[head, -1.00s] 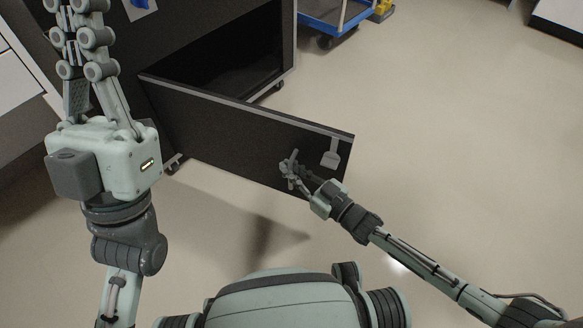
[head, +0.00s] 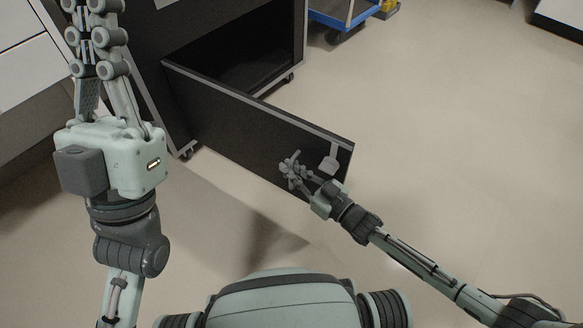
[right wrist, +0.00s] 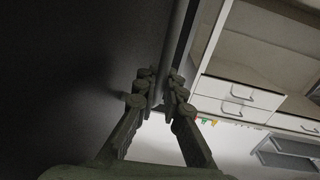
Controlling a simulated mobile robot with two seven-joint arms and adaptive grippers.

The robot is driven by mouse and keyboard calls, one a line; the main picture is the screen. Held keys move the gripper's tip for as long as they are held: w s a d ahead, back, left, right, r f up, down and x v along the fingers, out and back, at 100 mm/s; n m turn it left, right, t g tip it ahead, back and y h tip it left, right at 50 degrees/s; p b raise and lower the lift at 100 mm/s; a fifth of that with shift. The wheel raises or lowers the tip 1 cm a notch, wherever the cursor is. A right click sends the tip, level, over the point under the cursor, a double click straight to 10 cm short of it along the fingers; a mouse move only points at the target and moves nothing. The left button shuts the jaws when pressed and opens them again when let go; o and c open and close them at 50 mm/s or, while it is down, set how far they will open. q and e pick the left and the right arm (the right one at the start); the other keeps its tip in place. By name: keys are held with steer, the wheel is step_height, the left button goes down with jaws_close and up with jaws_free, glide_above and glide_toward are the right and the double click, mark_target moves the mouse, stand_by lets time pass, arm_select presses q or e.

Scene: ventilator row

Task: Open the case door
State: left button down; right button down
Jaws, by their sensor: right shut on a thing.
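The dark case (head: 142,75) stands at the upper left of the head view. Its door (head: 235,120) stands swung well out, and the dark inside of the case shows behind it. My right gripper (head: 290,168) is at the door's face near the free end, shut on the door's handle. In the right wrist view the handle is a grey bar (right wrist: 178,30) running between the fingers (right wrist: 160,88). The fingers hide its gripped part. My left gripper (head: 92,30) is raised at the upper left, apart from the door; its tips are near the top picture edge.
A light latch-like plate (head: 328,163) is on the door near its free end. White drawers (head: 25,60) are at the far left. The floor (head: 460,150) to the right is clear.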

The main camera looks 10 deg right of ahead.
steer(key=c, duration=1.9)
jaws_free()
steer(key=shift+a, duration=0.1)
steer(key=shift+s, duration=0.1)
steer(key=v, duration=1.2)
